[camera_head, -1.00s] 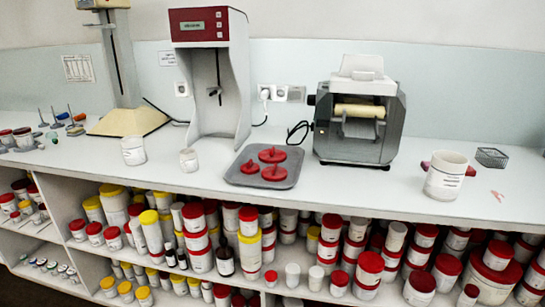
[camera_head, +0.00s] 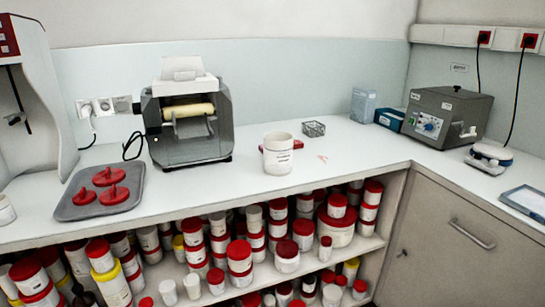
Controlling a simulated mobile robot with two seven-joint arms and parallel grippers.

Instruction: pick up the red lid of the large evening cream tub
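A large white open tub (camera_head: 278,157) with a printed label stands upright on the counter, right of the roller mill. A flat red thing (camera_head: 298,144) lies just behind it and is mostly hidden by it; it may be a lid, but I cannot tell for sure. Three red lid-like discs with raised knobs (camera_head: 109,176) lie on a grey tray (camera_head: 70,211) at the left. The tub's label is too small to read. Neither of my grippers is in view.
A roller mill (camera_head: 187,125) stands behind the counter's middle. A small wire basket (camera_head: 313,129) sits behind the tub, to the right. A grey device (camera_head: 447,118) stands in the right corner. Shelves below hold several red-lidded jars (camera_head: 240,262).

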